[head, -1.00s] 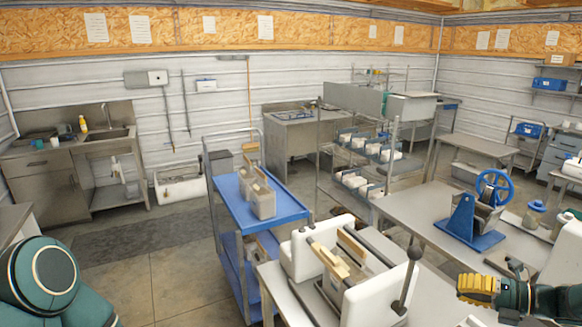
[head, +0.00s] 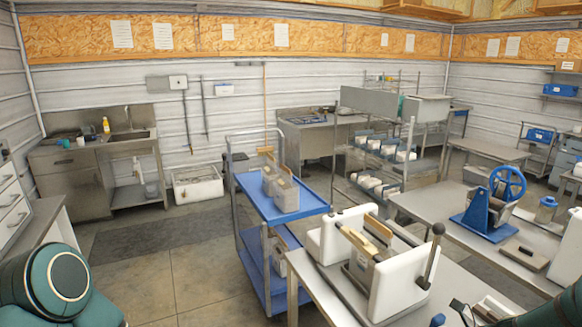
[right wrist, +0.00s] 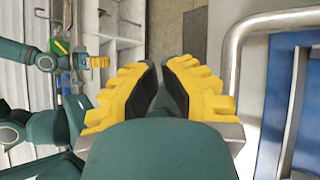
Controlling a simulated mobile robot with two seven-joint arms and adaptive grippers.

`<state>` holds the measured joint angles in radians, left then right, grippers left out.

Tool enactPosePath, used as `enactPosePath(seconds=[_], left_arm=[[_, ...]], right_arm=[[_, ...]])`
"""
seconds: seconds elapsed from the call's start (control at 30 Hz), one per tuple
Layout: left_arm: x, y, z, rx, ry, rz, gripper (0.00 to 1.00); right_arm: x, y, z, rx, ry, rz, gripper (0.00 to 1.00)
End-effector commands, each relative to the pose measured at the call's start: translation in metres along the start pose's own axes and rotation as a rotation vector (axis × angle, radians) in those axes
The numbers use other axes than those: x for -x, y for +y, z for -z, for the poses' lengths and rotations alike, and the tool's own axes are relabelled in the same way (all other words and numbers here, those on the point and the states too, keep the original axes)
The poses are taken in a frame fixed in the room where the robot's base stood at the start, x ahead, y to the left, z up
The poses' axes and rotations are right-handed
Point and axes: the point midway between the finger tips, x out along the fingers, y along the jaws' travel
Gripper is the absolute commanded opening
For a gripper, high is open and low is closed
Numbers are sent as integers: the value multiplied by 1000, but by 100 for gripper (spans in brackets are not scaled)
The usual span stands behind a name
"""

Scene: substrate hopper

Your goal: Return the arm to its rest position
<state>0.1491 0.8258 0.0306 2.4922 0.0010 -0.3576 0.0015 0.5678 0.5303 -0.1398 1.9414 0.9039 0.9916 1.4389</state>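My right arm (head: 562,308) shows only as a teal piece at the lower right corner of the head view; its gripper is out of that view. In the right wrist view my right gripper (right wrist: 161,68) has two yellow ribbed fingers with black pads. A narrow gap runs between the pads, and nothing is held there. My left arm (head: 55,283) shows as teal, rounded links at the lower left of the head view. My left gripper (right wrist: 98,62) shows small and yellow at the upper left of the right wrist view; its fingers are too small to read.
A blue cart (head: 255,200) with grey containers stands in front. A table at front right bears a white hopper device (head: 405,285) with a dark lever. A blue hand-wheel machine (head: 490,220) stands on the table behind. In the right wrist view a metal rail (right wrist: 232,50) runs close beside the right gripper.

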Motion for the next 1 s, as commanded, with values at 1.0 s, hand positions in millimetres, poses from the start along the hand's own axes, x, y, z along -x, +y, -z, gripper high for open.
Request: enactPosePath(seconds=[1.0], left_arm=[[-88,-32,-17,1,-12,13,0]], right_arm=[[-264,52,220,2590,713,-355,0]])
